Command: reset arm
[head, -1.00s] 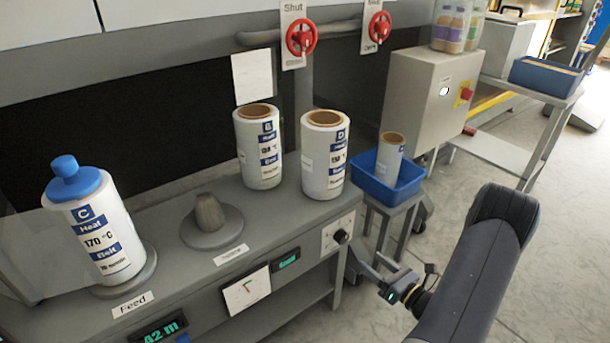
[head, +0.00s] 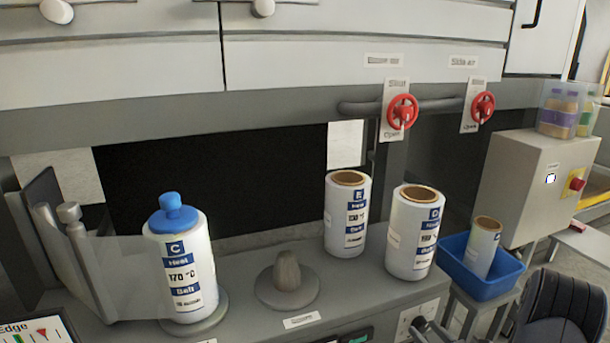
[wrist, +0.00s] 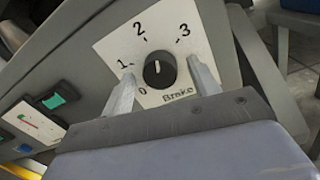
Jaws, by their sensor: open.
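My gripper (wrist: 163,88) is open in the wrist view, its two fingers apart on either side of a black brake knob (wrist: 160,70). The knob sits on a white plate marked 0, 1, 2, 3 and "Brake"; its white mark points up, near 2. I cannot tell whether the fingers touch the plate.
A roll C with a blue knob cap (head: 180,262) stands on the feed spindle. An empty spindle (head: 287,280), two rolls (head: 347,215) (head: 414,235) and a blue bin (head: 490,283) with a smaller roll are alongside. Red valve handles (head: 402,111) (head: 483,106) are above.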

